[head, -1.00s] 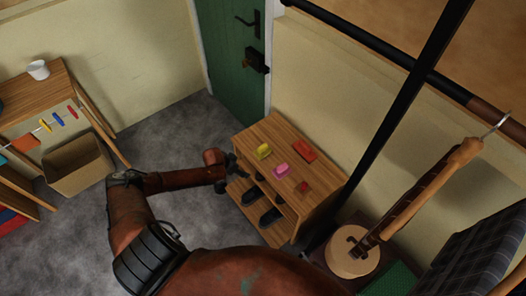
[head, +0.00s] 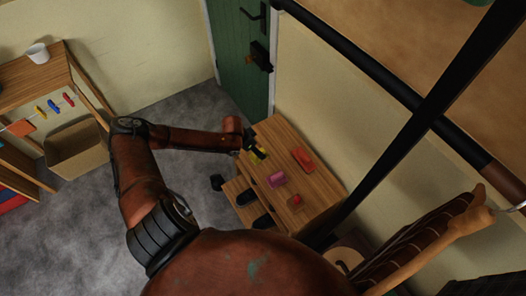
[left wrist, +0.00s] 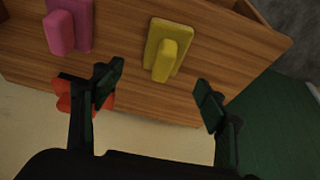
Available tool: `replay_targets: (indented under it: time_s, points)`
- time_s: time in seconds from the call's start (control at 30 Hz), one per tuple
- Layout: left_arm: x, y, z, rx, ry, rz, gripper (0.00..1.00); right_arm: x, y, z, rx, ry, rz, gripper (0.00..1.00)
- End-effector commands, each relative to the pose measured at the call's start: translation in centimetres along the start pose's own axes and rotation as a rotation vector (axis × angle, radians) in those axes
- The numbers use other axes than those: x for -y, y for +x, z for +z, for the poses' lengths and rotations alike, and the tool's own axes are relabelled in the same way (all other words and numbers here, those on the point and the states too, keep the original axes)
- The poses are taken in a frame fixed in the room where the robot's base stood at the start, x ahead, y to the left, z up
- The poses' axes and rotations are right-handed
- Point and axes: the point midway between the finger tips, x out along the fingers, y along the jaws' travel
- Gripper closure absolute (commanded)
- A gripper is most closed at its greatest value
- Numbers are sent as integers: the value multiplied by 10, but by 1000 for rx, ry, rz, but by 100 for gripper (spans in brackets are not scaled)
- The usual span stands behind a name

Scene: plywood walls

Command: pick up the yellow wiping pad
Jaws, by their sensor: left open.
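The yellow wiping pad (left wrist: 163,48) lies on the wooden shelf top, a flat pad with a raised grip block. In the head view the yellow pad (head: 258,156) is partly hidden by my left gripper (head: 252,146), which is above that end of the shelf. In the left wrist view my left gripper (left wrist: 160,95) is open and empty; the pad shows between and beyond its fingertips, apart from them. My right gripper is not in view.
On the wooden shelf (head: 322,183) are a pink pad (head: 277,180), a red-orange pad (head: 302,160) and a small red block (head: 296,200). Dark items sit on the lower shelves. A green door (head: 240,70) is behind. A cardboard box (head: 80,152) stands at left.

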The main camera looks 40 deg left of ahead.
Motion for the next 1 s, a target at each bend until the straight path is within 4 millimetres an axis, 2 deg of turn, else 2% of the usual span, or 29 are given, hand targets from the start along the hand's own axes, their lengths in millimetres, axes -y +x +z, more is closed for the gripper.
replay_targets:
  time_s: [0.2, 0.3, 0.47, 0.6, 0.87, 1.0]
  points:
    - [5, 22, 9, 4, -11, -5, 33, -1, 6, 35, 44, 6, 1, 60]
    - [6, 28, 11, 3, -13, -5, 33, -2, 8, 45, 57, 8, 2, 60]
    - [6, 51, 14, 4, -14, -5, 33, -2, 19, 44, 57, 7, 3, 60]
    - [5, 70, 13, 4, -13, -4, 33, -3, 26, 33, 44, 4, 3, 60]
    - [5, 72, 10, 2, -10, -5, 33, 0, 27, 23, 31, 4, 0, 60]
    - [5, 72, 10, 2, -10, -4, 43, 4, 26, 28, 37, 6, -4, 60]
